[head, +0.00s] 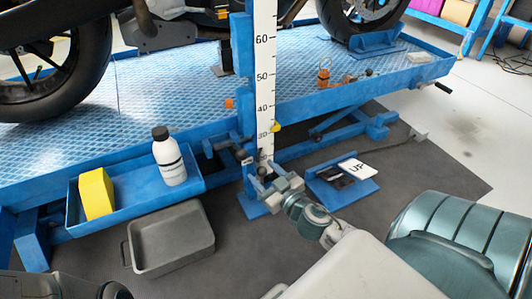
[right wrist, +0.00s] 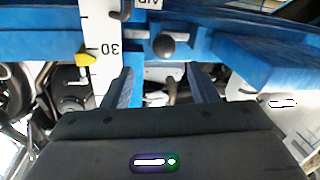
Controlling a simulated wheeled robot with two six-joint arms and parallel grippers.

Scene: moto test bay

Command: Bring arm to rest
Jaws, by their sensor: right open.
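My right arm comes in from the lower right in the head view. Its right gripper (head: 262,172) is in front of the lower end of the white height scale, close to the blue post of the lift. In the right wrist view the two dark fingers of the right gripper (right wrist: 161,88) stand apart, with nothing held between them. A black ball knob (right wrist: 164,46) shows beyond and between the fingertips; I cannot tell whether they touch it. My left gripper does not show clearly in either view.
The blue lift platform (head: 200,92) carries a motorcycle. The height scale (head: 264,60) has a yellow pointer (head: 276,127). A blue tray (head: 133,183) holds a white bottle (head: 170,160) and yellow block (head: 96,194). A grey pan (head: 172,239) and "UP" pedal (head: 356,168) are on the floor.

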